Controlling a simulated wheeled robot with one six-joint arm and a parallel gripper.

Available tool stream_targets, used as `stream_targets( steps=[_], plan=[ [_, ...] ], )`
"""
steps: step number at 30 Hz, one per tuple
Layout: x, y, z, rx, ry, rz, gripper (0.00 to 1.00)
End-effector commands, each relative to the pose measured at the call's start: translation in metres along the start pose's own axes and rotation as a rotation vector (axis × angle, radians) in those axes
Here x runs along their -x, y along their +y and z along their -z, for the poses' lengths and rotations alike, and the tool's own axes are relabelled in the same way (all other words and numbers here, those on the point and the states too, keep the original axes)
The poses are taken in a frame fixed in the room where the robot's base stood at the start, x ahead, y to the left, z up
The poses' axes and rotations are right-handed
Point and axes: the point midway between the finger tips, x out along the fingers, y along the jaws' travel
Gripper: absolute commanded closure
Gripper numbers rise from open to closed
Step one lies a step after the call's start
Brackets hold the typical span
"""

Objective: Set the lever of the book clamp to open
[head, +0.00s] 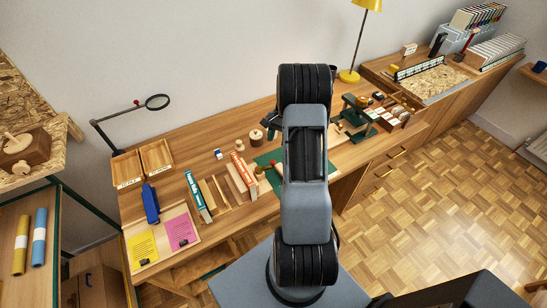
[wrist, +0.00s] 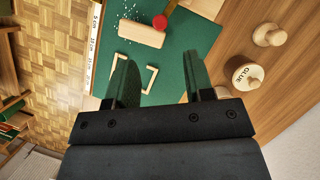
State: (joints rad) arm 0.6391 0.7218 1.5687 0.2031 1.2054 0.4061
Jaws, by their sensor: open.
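In the wrist view my gripper (wrist: 157,60) is open and empty, its two fingers apart over a green mat (wrist: 168,62). Beyond the fingertips, at the top, a pale wooden block (wrist: 143,33) lies beside a round red knob (wrist: 160,22); a wooden bar runs off the top edge there. I cannot tell for sure whether these belong to the book clamp and its lever. In the head view a small red knob (head: 258,170) shows by the mat's left edge, next to an upright orange-and-white book (head: 243,170). My arm hides part of the mat and my fingers there.
A glue pot (wrist: 247,76) and a wooden knobbed piece (wrist: 268,35) stand right of the mat. Books, trays (head: 157,157) and a magnifier (head: 157,102) line the bench's left; a green press (head: 355,113) stands right.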

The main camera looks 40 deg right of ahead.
Motion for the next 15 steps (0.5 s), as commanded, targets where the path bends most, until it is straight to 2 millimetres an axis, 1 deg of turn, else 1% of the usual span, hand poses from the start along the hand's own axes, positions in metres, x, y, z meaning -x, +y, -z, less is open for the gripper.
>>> stream_targets(
  steps=[3, 9, 15],
  plan=[
    [-0.023, 0.0, -0.002, 0.001, -0.004, -0.003, 0.52],
    [-0.057, 0.0, -0.002, 0.001, -0.003, -0.003, 0.52],
    [-0.08, 0.0, -0.001, 0.002, -0.001, -0.002, 0.52]
  ],
)
